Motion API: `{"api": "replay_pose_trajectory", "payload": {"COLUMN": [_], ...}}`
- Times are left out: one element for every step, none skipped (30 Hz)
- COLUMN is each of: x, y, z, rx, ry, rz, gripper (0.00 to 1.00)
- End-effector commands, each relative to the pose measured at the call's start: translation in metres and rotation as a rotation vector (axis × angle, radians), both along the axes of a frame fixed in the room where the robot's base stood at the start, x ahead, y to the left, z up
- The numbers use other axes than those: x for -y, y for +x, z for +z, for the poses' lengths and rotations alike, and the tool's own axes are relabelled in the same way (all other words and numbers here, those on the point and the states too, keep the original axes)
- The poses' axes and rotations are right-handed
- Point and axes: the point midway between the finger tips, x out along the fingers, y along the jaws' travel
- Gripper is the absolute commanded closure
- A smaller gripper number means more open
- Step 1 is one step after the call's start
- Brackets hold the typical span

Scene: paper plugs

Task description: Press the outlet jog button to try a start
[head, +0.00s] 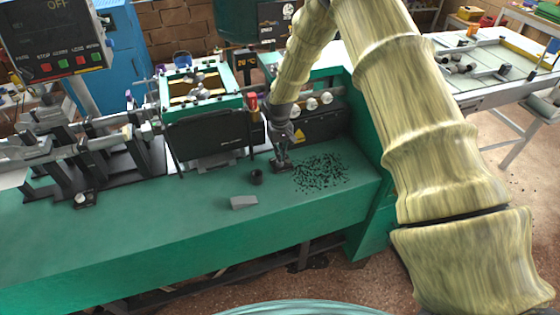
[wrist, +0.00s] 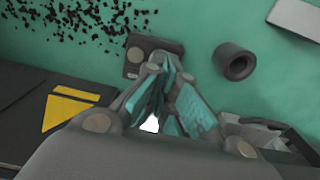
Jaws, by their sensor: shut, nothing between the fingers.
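A small dark button box (wrist: 139,69) lies on the green bench top in the wrist view, with a round grey button (wrist: 135,54) showing on it. Its lettering cannot be read, so I cannot tell if this is the outlet jog button. The box (head: 288,170) also shows in the head view, partly behind the fingers. My gripper (wrist: 166,72) is shut and empty, pointing down at the box's right part. It also shows in the head view (head: 281,162). The fingers hide that part of the box, and I cannot tell whether they touch it.
A dark hollow cylinder (head: 256,178) and a grey block (head: 243,202) are on the bench (head: 130,225) left of my gripper. Black scraps (head: 322,173) are scattered to its right. A dark machine housing with a yellow warning triangle (head: 299,135) stands just behind. The bench's front left is clear.

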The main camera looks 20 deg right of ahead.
Motion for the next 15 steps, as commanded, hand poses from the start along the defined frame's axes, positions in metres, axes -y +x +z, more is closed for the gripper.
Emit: {"api": "replay_pose_trajectory", "payload": {"x": [0.000, 0.000, 0.000, 0.000, 0.000, 0.000, 0.000, 0.000, 0.000, 0.000, 0.000, 0.000, 0.000, 0.000, 0.000], "y": [0.000, 0.000, 0.000, 0.000, 0.000, 0.000, 0.000, 0.000, 0.000, 0.000, 0.000, 0.000, 0.000, 0.000, 0.000], "z": [0.001, 0.001, 0.003, 0.004, 0.006, 0.009, 0.011, 0.013, 0.016, 0.019, 0.021, 0.024, 0.026, 0.028, 0.030], "rx": [0.000, 0.000, 0.001, 0.001, 0.001, 0.001, 0.001, 0.001, 0.001, 0.000, 0.001, 0.001, 0.001, 0.001, 0.001], "ry": [0.000, 0.000, 0.000, 0.000, 0.000, 0.000, 0.000, 0.000, 0.000, 0.000, 0.000, 0.000, 0.000, 0.000, 0.000], "rz": [0.000, 0.000, 0.000, 0.000, 0.000, 0.000, 0.000, 0.000, 0.000, 0.000, 0.000, 0.000, 0.000, 0.000, 0.000], "gripper": [1.00, 1.00, 1.00, 1.00, 1.00, 1.00, 1.00, 1.00, 1.00, 1.00, 1.00, 1.00, 1.00, 1.00, 1.00]}}
